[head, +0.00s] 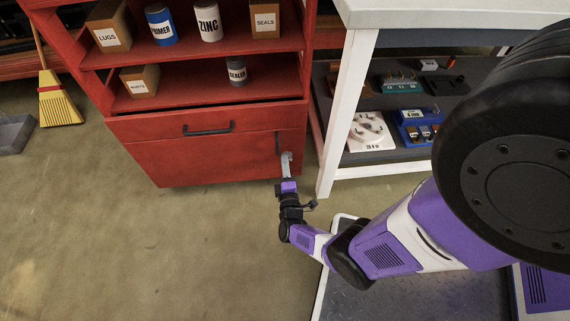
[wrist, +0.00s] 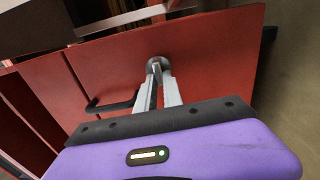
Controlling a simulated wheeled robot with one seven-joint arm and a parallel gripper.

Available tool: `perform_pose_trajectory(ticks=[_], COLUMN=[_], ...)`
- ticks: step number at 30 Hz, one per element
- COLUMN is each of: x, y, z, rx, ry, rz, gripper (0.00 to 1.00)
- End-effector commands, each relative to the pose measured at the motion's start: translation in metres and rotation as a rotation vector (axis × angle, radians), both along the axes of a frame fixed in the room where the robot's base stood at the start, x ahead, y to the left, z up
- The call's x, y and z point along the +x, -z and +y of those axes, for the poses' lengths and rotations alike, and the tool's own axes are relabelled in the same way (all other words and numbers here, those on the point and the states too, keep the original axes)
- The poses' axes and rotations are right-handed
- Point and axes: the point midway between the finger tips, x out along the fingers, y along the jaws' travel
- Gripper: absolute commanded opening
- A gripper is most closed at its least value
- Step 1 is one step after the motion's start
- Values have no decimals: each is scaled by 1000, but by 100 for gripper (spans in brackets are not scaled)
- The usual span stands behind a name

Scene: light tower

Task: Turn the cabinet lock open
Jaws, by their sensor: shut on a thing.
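The red cabinet (head: 190,160) stands at the back, with a drawer above a lower door. The lock (wrist: 153,65) is a small grey round piece on the red front, near the right edge of the door in the head view. My gripper (head: 287,166) reaches the front there, and its two grey fingers (wrist: 159,88) are shut on the lock. The fingers hide most of the lock, so its turn angle cannot be told. The lower door looks closed in the head view.
A dark handle (wrist: 110,106) sits beside the lock. The drawer has its own dark handle (head: 208,130). Boxes and cans stand on the shelves above. A white-framed workbench (head: 345,115) stands close on the right. A broom (head: 58,98) leans at far left; floor in front is clear.

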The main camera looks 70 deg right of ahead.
Motion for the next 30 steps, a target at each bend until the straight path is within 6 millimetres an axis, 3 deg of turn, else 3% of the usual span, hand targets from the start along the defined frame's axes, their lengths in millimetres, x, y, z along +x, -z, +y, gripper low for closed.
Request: perform_pose_trajectory(ticks=[1, 2, 5, 17, 30], x=[0, 0, 0, -2, -26], y=[1, 1, 1, 0, 0], z=[1, 1, 1, 5, 64], rx=[2, 2, 1, 2, 1], ry=[-1, -1, -1, -3, -4], rz=[3, 3, 3, 2, 1], gripper=[0, 13, 32, 33, 33])
